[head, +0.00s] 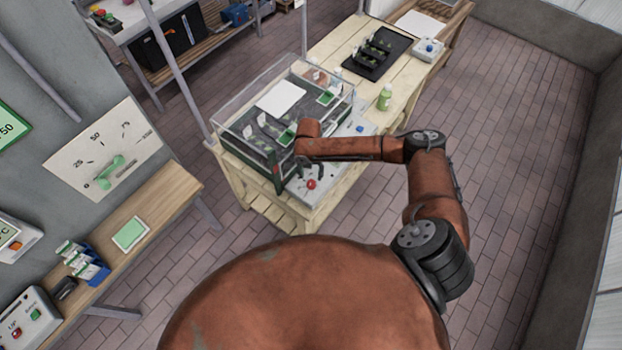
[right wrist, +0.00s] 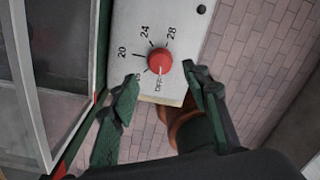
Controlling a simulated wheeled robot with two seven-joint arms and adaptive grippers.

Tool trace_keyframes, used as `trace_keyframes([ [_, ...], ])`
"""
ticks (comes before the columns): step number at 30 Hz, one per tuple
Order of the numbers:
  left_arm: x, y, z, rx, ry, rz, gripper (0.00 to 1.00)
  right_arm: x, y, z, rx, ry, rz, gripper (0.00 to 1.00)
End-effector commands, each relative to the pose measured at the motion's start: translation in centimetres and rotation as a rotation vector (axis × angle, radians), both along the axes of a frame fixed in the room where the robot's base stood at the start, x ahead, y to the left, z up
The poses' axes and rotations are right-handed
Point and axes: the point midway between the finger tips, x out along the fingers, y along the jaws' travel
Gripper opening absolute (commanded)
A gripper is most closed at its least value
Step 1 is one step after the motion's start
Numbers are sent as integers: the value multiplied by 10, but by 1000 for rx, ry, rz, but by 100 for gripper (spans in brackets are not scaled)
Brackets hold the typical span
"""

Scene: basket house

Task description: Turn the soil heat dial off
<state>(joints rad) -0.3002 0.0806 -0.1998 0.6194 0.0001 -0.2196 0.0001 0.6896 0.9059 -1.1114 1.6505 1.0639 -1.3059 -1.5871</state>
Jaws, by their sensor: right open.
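The soil heat dial is a red round knob (right wrist: 159,62) on a pale panel (right wrist: 180,25) marked 20, 24, 28 and OFF. A pale mark on its lower side appears to point toward OFF. In the head view the red knob (head: 311,184) sits at the near end of the propagator bench. My right gripper (right wrist: 160,79) is open, with its green fingertips on either side of the knob and visible gaps between them and it. The right gripper also shows in the head view (head: 298,175) above the panel. My left gripper is not in view.
A clear-walled propagator box (head: 238,112) stands beside the panel on a wooden bench (head: 412,78). A green bottle (head: 385,98) and a black seedling tray (head: 377,54) are farther back. A wall dial board (head: 104,150) and shelf (head: 165,195) are at left. Brick floor is open at right.

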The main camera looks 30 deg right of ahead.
Motion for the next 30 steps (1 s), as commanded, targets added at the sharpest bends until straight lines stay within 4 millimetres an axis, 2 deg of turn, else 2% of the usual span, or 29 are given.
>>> trace_keyframes([
  [3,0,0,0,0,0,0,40,2,0,26,1,-3,1,43],
  [10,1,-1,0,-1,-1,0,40,2,1,56,-1,-2,0,43],
  [15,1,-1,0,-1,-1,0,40,2,1,62,-1,-2,0,43],
  [30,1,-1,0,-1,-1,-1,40,2,2,62,0,-1,-1,43],
])
